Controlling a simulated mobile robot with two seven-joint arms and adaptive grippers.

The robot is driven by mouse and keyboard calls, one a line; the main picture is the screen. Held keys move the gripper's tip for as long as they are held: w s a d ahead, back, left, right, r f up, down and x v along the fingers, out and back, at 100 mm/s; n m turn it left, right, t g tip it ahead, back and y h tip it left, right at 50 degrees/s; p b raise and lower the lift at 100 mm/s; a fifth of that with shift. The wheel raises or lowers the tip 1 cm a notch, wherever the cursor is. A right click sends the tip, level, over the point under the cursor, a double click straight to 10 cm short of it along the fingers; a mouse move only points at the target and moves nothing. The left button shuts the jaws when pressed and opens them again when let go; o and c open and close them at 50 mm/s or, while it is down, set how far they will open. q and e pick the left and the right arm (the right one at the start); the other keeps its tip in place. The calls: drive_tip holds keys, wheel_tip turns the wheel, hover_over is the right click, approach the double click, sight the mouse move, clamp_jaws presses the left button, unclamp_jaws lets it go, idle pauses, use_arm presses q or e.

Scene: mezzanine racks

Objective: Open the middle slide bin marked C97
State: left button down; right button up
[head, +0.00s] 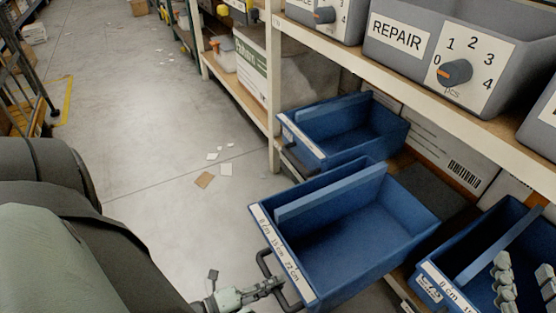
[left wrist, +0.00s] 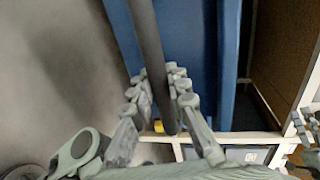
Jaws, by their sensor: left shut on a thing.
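The middle blue slide bin (head: 345,238) is pulled out from the lower shelf, over the aisle floor. My left gripper (head: 272,286) is shut on the bin's dark handle (head: 264,264). In the left wrist view the handle (left wrist: 150,55) runs between the fingers (left wrist: 158,100), with the blue bin front (left wrist: 195,60) behind it. My right gripper (head: 526,284) is at the lower right, fingers apart, in front of the right bin.
Another blue bin (head: 345,125) is on the far side, and a third blue bin (head: 465,262) is at the right. Grey bins with a REPAIR label (head: 396,37) and a dial stand on the shelf above. Paper scraps (head: 204,180) lie on the open aisle floor.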

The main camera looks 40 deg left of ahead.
use_arm(q)
drive_tip(key=c, duration=1.5)
unclamp_jaws()
drive_tip(key=shift+o, duration=0.2)
drive_tip(key=v, duration=1.2)
